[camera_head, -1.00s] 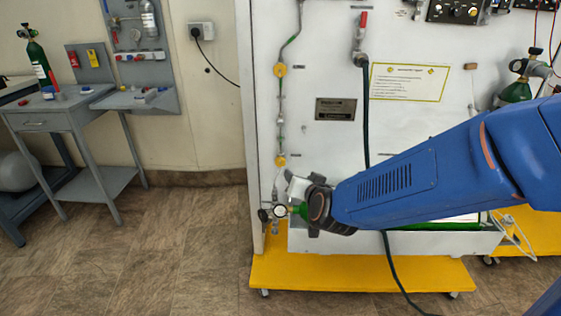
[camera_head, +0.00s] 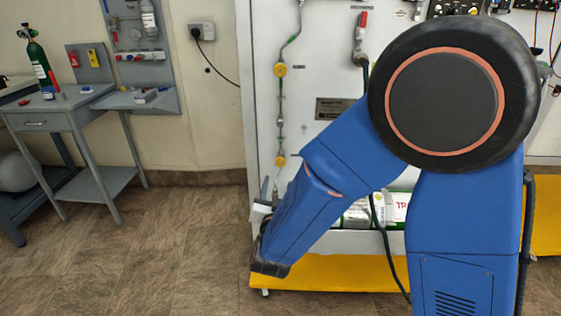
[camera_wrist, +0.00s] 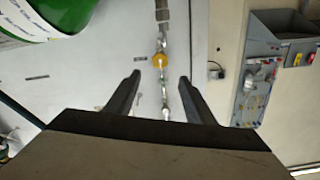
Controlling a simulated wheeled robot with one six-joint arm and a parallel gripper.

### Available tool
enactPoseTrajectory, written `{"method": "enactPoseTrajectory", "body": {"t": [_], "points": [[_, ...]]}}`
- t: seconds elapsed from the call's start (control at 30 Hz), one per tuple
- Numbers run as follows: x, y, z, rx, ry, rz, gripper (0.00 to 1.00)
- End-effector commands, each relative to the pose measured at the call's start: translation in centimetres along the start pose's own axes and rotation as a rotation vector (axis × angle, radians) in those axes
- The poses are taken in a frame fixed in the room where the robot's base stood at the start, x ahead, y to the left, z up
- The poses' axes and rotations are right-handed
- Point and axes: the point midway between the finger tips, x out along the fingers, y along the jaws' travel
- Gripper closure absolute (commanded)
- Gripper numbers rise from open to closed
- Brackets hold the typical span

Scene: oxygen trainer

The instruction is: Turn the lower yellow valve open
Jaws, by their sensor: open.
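The lower yellow valve (camera_head: 280,161) sits on the thin vertical pipe at the left of the white panel, just above my forearm. The upper yellow valve (camera_head: 280,70) is higher on the same pipe. In the wrist view, whose picture looks upside down, a yellow valve (camera_wrist: 159,60) shows between and beyond my fingertips, most likely the lower one. My gripper (camera_wrist: 160,77) is open, with nothing between its fingers and a gap to the panel. In the head view my gripper is mostly hidden behind my arm, below and left of the lower valve.
A green and white cylinder (camera_wrist: 60,15) is close at the wrist view's upper left. A dark hose (camera_head: 380,212) hangs down the panel. A yellow base (camera_head: 330,270) lies underneath. A grey workbench (camera_head: 75,108) stands left, with open floor between.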

Motion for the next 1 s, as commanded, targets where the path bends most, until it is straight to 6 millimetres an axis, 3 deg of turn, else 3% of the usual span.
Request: {"method": "enactPoseTrajectory", "body": {"t": [0.7, 1.0], "points": [[12.5, 0.1, 0.0, 0.000, 0.000, 0.002, 0.51], [14.9, 0.1, 0.0, -0.001, -0.001, 0.000, 0.51]]}}
